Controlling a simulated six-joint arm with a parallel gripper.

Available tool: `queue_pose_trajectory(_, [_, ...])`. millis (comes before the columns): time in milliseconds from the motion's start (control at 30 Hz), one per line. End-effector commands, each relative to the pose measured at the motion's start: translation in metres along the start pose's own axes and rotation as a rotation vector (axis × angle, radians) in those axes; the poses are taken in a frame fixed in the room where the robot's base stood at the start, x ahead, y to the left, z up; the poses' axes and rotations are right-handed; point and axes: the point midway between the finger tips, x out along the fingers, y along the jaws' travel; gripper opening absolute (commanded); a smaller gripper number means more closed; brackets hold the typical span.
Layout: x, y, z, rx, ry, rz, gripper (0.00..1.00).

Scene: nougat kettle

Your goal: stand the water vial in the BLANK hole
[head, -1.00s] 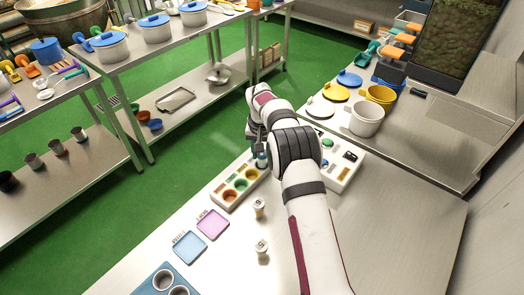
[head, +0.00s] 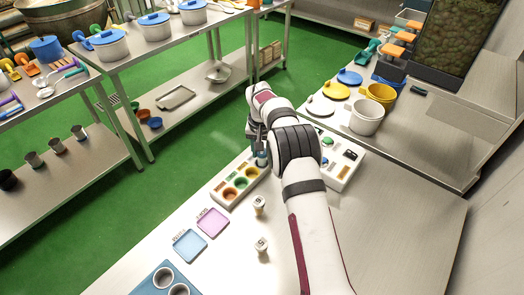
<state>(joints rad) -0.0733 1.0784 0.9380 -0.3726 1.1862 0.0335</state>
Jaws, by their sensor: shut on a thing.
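My gripper (head: 257,137) is at the far end of a white block (head: 222,200), pointing down, partly hidden by my own wrist. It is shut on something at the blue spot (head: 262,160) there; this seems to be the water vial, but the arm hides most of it. The block has orange, green and yellow round wells in a row, with small labels too small to read. A white device (head: 345,180) with a green button and dark slots stands right of my arm, partly hidden. I cannot make out a hole marked BLANK.
Two small white-topped vials (head: 259,206) (head: 262,245) stand on the table left of my arm. A pink tray (head: 213,222) and a blue tray (head: 188,246) lie further left. A blue holder (head: 150,287) with round cups is at the front.

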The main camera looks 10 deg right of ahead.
Motion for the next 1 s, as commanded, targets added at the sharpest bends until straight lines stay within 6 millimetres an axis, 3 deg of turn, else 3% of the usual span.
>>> queue_pose_trajectory(900, [0.0057,0.0,0.0007,0.0,0.0,0.0,0.0])
queue_pose_trajectory(933, [0.0057,0.0,0.0007,0.0,0.0,0.0,0.46])
queue_pose_trajectory(1000, [0.0057,0.0,0.0007,0.0,0.0,0.0,0.59])
